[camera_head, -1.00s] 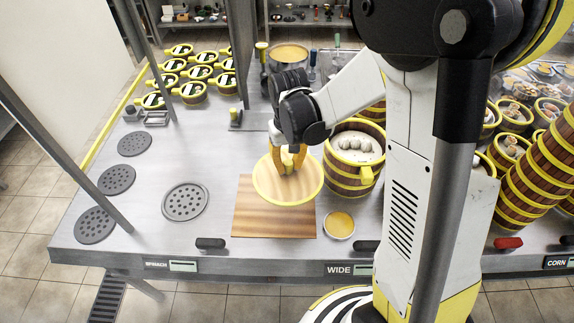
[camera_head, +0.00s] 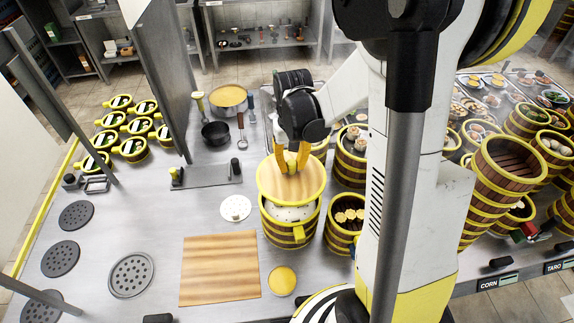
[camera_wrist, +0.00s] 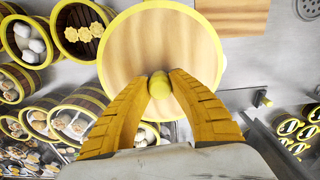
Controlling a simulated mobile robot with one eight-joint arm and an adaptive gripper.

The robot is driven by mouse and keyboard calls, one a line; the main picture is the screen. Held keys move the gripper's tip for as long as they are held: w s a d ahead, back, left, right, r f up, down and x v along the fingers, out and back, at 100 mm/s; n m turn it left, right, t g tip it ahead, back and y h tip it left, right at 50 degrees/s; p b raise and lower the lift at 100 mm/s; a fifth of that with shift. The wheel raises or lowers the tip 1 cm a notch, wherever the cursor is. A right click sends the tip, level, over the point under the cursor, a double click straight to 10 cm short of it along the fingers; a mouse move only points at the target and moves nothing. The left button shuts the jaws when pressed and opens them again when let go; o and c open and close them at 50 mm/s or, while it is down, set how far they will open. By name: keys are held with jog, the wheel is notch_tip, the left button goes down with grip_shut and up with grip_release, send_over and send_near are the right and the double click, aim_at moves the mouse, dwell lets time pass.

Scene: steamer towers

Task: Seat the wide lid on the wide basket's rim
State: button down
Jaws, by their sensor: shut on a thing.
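The wide lid (camera_head: 275,186) is a round, pale wooden disc with a yellow rim. My gripper (camera_head: 291,168) is shut on its yellow knob, which shows between the fingers in the wrist view (camera_wrist: 159,86). The lid looks roughly level. The wide basket (camera_head: 289,232), brown with yellow bands, stands on the counter with white contents showing inside. In the head view the lid covers the back of the basket's opening, and the front stays visible. The lid appears to be above the rim; the exact gap is unclear. In the wrist view the lid (camera_wrist: 150,35) hides most of what lies beneath.
A basket with yellow pieces (camera_head: 347,217) stands close on the right, with another basket (camera_head: 350,160) behind it. A white perforated disc (camera_head: 236,208) lies left of the wide basket. The wooden board (camera_head: 218,270) is bare, and a small golden disc (camera_head: 282,280) lies beside it.

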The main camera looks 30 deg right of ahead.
aim_at(290, 177)
jog(key=shift+s+a, duration=0.1)
jog(key=shift+a, duration=0.15)
notch_tip(290, 177, down, 5)
jog(key=b, duration=0.5)
jog(key=shift+d, duration=0.1)
dwell(0.7)
jog(key=shift+f+b, duration=1.6)
jog(key=shift+f, duration=0.1)
jog(key=shift+f+b, duration=0.65)
jog(key=shift+b, duration=0.05)
jog(key=c, duration=1.2)
grip_release()
jog(key=shift+c, duration=0.2)
